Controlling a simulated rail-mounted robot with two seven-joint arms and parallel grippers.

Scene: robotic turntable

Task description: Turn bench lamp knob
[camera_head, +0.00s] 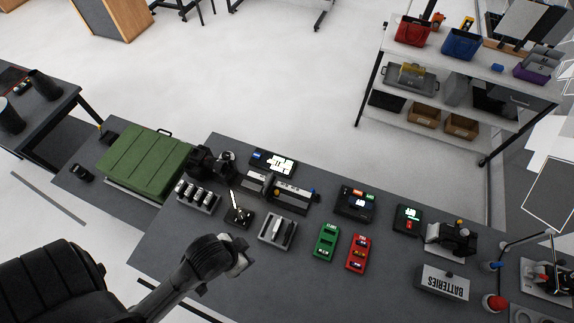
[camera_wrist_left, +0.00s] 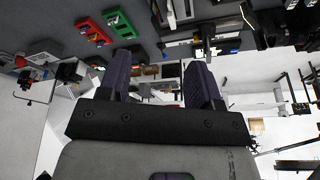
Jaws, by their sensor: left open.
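My left gripper (camera_head: 240,254) is above the front part of the bench, far to the left of this arm and nearer the grey tray (camera_head: 278,231). In the left wrist view, my left gripper (camera_wrist_left: 161,80) shows two dark fingers spread apart with nothing between them. My right gripper is not in view.
A green case (camera_head: 148,163) lies at the bench's left. A green box (camera_head: 326,241) and a red box (camera_head: 358,253) are mid-bench. A BATTERIES box (camera_head: 441,283) and a red round button (camera_head: 495,302) are at the right. A shelf (camera_head: 470,70) stands behind.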

